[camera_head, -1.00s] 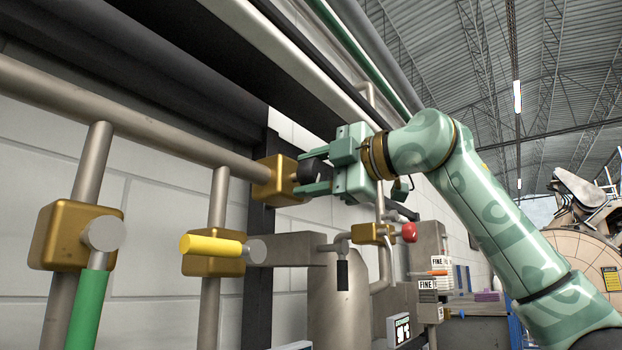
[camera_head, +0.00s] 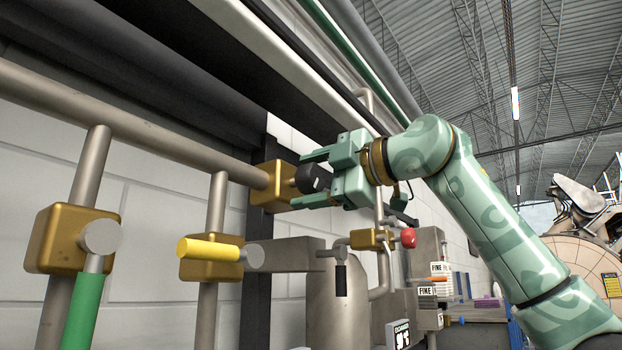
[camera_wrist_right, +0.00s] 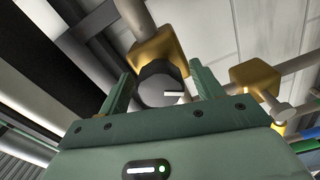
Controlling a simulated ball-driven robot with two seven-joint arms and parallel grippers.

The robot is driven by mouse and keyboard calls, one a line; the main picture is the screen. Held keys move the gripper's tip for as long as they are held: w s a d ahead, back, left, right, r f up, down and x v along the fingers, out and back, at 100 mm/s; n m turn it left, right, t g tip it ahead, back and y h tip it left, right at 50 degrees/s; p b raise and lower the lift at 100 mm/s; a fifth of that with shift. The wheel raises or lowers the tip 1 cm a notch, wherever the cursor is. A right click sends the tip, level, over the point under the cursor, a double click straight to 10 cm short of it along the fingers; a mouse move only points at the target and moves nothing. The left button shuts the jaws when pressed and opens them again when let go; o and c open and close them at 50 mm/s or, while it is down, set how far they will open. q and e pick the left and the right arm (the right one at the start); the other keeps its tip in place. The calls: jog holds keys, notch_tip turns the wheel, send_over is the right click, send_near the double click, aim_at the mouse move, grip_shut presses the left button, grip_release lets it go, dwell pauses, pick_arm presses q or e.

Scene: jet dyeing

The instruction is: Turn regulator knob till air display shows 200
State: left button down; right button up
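The black regulator knob (camera_head: 313,179) sits on a brass block (camera_head: 272,187) at the right end of the upper pipe. It also shows in the right wrist view (camera_wrist_right: 158,84), with a white mark pointing right. My right gripper (camera_head: 306,179) is open, with one finger above the knob and one below. In the right wrist view, gaps show between the knob and both fingers (camera_wrist_right: 163,92). I cannot identify the air display. A small display (camera_head: 398,334) is cut off at the bottom edge, and its text is too small to read surely. My left gripper is out of view.
A yellow-handled valve (camera_head: 210,248), a green-handled valve (camera_head: 83,305) and a red-knobbed valve (camera_head: 408,237) are below the pipe. Grey pipes and a dark beam run above my gripper. A white block wall (camera_head: 150,215) stands behind.

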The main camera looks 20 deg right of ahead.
jog(key=shift+s, duration=0.1)
jog(key=b+v, duration=0.2)
jog(key=v, duration=1.4)
jog(key=shift+d+b, duration=0.15)
jog(key=shift+b, duration=0.2)
jog(key=shift+f, duration=0.1)
